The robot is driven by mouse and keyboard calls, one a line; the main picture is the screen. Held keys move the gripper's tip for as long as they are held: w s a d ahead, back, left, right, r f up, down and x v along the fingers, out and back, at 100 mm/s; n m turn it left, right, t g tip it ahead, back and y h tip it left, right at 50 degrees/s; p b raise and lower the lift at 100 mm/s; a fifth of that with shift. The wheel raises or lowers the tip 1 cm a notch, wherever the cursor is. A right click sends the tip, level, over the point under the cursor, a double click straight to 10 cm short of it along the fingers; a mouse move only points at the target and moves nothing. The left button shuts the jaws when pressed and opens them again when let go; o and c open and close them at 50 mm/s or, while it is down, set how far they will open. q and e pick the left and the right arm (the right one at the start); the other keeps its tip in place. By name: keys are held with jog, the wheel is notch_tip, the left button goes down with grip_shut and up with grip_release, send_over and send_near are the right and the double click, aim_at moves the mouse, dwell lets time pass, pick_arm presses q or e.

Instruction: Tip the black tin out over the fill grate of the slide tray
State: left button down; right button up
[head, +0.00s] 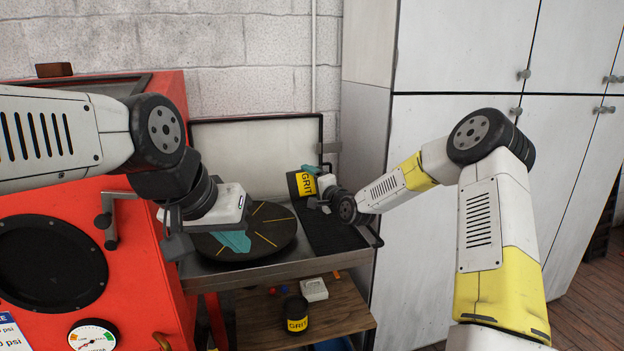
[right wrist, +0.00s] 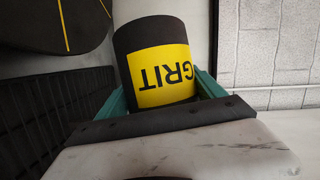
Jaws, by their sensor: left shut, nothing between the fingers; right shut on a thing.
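A black tin (head: 292,186) with a yellow GRIT label is held by my right gripper (head: 318,188), raised above the slide tray. The tin looks slightly tilted in the head view; its mouth and contents cannot be made out. In the right wrist view the tin (right wrist: 148,38) sits between the teal fingers, its label upside down. The dark fill grate (head: 330,232) lies below and right of the tin; it also shows in the right wrist view (right wrist: 45,115). My left gripper (head: 236,241) is shut and empty over the round black disc.
The round black disc (head: 270,238) with yellow lines lies left of the grate. A second GRIT tin (head: 296,324) and a small white box (head: 314,289) are on the wooden shelf below. A red cabinet (head: 60,205) stands left, white lockers (head: 450,60) right, and a pale panel (head: 245,155) behind.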

jog(key=shift+w+d+f+m, duration=0.15)
jog(key=shift+d+m, duration=0.25)
jog(key=shift+m, duration=0.4)
jog(key=m+t, duration=0.1)
jog(key=m, duration=0.1)
jog(key=d+m, duration=0.1)
jog(key=d+m+t, duration=0.1)
jog(key=m, duration=0.1)
jog(key=shift+w+d+f+m+t+y, duration=0.1)
jog(key=shift+d+m+t+y, duration=0.05)
jog(key=shift+m+t+y, duration=0.2)
jog(key=shift+f, duration=0.1)
